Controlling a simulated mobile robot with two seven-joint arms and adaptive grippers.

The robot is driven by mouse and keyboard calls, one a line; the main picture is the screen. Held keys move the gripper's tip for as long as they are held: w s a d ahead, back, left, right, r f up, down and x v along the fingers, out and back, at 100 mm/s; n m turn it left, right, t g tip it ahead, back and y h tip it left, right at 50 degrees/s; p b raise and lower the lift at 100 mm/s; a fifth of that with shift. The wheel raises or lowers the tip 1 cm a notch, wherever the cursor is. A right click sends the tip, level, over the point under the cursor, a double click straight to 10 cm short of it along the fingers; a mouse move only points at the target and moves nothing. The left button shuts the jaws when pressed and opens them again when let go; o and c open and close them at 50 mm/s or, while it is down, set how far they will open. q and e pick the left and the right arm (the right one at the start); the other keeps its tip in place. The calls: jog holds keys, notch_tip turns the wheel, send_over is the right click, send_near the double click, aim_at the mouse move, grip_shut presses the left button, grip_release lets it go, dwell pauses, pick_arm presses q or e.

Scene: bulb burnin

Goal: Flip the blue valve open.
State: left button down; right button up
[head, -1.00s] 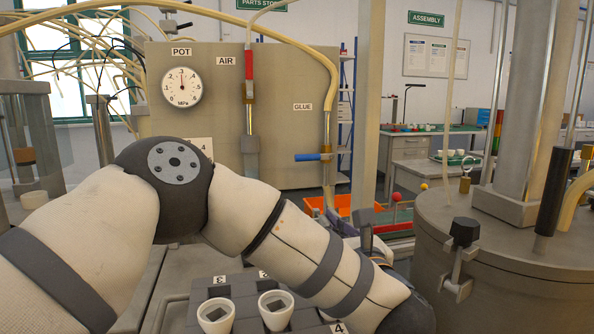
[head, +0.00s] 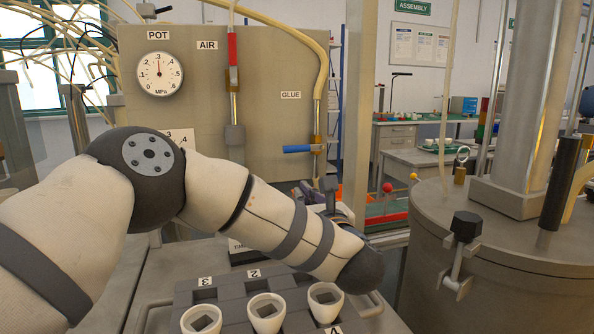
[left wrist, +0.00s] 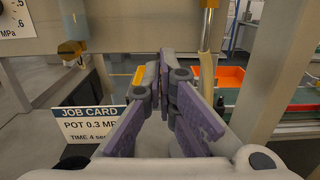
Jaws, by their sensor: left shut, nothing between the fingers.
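The blue valve (head: 298,149) is a lever handle on the brass fitting of the GLUE line, at the panel's right side in the head view. The lever lies level and sticks out to the left, across the upright line. My left gripper (head: 309,190) is below the lever, partly hidden behind my own forearm, and apart from it. In the left wrist view my left gripper (left wrist: 166,70) has its purple fingers shut and empty. A pale hose with a brass end (left wrist: 207,60) stands just right of the fingers there; the blue lever is not seen. My right gripper is not in view.
The AIR line has a red upright handle (head: 232,50). A pressure gauge (head: 160,74) is at the panel's left. White cups (head: 266,309) sit in a grey rack below my arm. A large metal pot (head: 500,240) stands right. An orange bin (left wrist: 231,78) lies beyond the hose.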

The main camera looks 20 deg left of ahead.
aim_at(297, 149)
pick_arm(q)
jog(key=w+a+r, duration=0.2)
jog(key=w+r, duration=0.1)
jog(key=r, duration=0.1)
jog(key=shift+w+a+r+p, duration=0.15)
jog(key=shift+w+a+p, duration=0.1)
jog(key=shift+w+p, duration=0.15)
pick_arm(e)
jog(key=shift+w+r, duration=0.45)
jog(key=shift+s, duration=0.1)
